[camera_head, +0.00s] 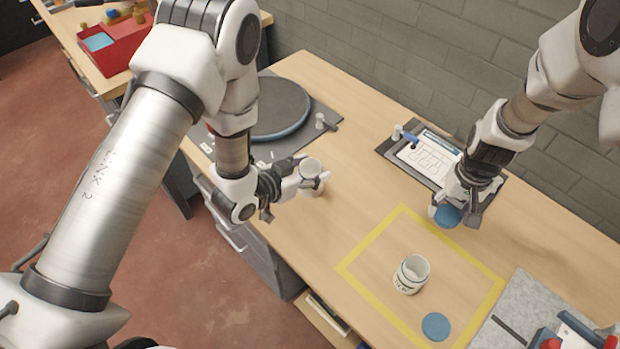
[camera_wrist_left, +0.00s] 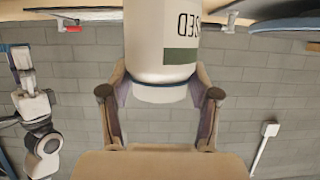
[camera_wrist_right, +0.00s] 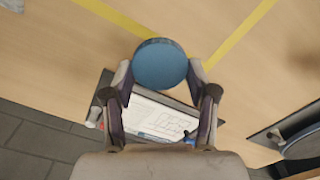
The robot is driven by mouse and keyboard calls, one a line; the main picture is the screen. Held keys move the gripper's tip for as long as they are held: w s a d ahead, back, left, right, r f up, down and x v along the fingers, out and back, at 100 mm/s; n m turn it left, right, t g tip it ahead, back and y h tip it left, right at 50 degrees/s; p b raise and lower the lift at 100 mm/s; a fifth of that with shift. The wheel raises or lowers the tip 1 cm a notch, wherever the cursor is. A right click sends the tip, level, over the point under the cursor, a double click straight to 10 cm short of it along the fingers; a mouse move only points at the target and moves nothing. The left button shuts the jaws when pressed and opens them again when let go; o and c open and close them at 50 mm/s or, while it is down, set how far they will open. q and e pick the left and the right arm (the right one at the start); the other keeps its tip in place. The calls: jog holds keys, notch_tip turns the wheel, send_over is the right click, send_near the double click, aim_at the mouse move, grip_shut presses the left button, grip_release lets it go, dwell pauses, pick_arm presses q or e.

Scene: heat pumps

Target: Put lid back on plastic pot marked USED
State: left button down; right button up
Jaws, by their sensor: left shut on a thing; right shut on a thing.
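A white pot (camera_head: 311,168) is held in my left gripper (camera_head: 308,183), left of the yellow square. In the left wrist view the pot (camera_wrist_left: 160,40) shows dark letters ending in "SED" and a green band. The pot is upright; I cannot tell whether its base touches the table. My right gripper (camera_head: 440,208) is shut on a blue round lid (camera_head: 447,217), near the square's upper right edge and apart from the held pot. The lid (camera_wrist_right: 160,65) also shows in the right wrist view between the fingertips.
A second white pot (camera_head: 411,274) stands open inside the yellow square (camera_head: 352,260). Another blue lid (camera_head: 436,326) lies flat near it. A clipboard (camera_head: 428,160) lies behind my right gripper, a dark round plate (camera_head: 275,108) behind my left. Table between the grippers is clear.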

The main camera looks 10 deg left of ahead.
pick_arm(q)
notch_tip(320, 180, down, 4)
jog(key=b, duration=0.3)
pick_arm(e)
notch_tip(320, 180, down, 3)
pick_arm(q)
jog(key=shift+r, duration=0.2)
pick_arm(e)
jog(key=shift+w+r, duration=0.1)
pick_arm(q)
jog(key=shift+f, duration=0.15)
jog(key=shift+c, duration=1.2)
grip_release()
